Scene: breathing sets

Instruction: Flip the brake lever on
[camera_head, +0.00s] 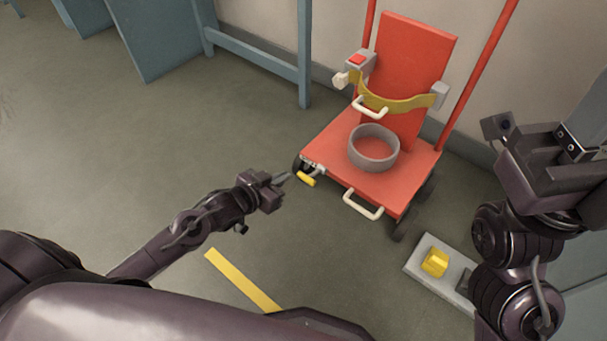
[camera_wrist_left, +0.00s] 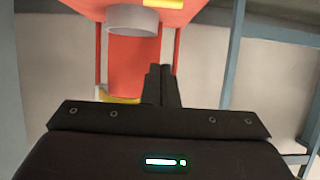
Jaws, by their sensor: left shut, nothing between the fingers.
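A red cart (camera_head: 330,153) stands against the wall. A small yellow lever (camera_head: 306,179) sticks out low at its front left corner, beside a wheel; I take it to be the brake lever. My left gripper (camera_head: 286,178) is shut and empty, its tips just left of the lever with a small gap seeming to remain. In the left wrist view the shut fingers (camera_wrist_left: 161,85) point toward the red cart, and a yellow piece (camera_wrist_left: 163,3) is cut off at the top edge. My right gripper (camera_head: 545,165) is at the right; its fingers cannot be made out.
The cart carries a grey ring (camera_head: 373,159), a yellow strap (camera_head: 393,103) and pale handles (camera_head: 363,206). A grey plate with a yellow block (camera_head: 435,262) lies on the floor at right. A blue frame (camera_head: 258,47) stands behind. Floor left of the cart is clear.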

